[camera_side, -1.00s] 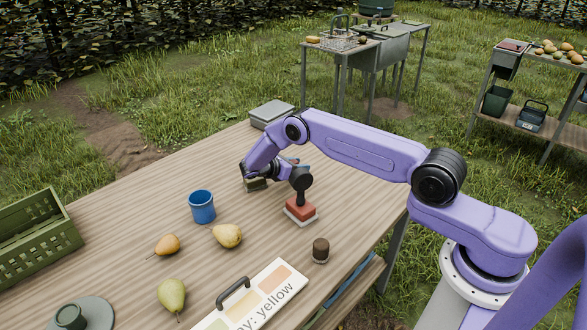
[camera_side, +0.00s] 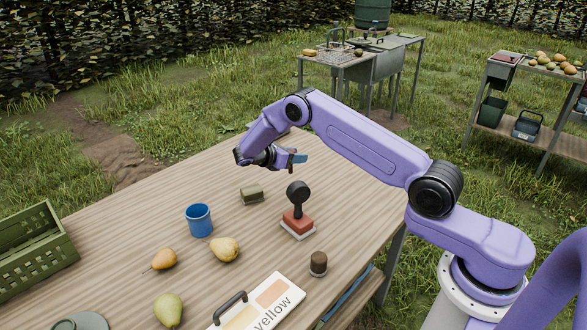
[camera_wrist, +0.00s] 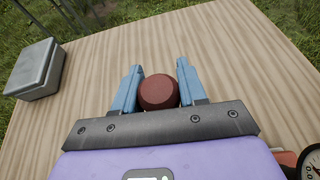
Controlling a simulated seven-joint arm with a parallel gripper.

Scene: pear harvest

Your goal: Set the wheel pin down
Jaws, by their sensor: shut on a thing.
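The wheel pin (camera_wrist: 158,92) appears to be the reddish-brown round piece between my blue fingers in the wrist view. My gripper (camera_wrist: 159,88) is shut on it, one finger on each side. The pin's lower part is hidden in this view. In the side view my gripper (camera_side: 298,158) is above the far part of the wooden table (camera_side: 150,215), apart from the top. The pin itself cannot be made out there.
A grey box (camera_wrist: 36,68) is at the wrist view's left. Bare wood surrounds the fingers.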

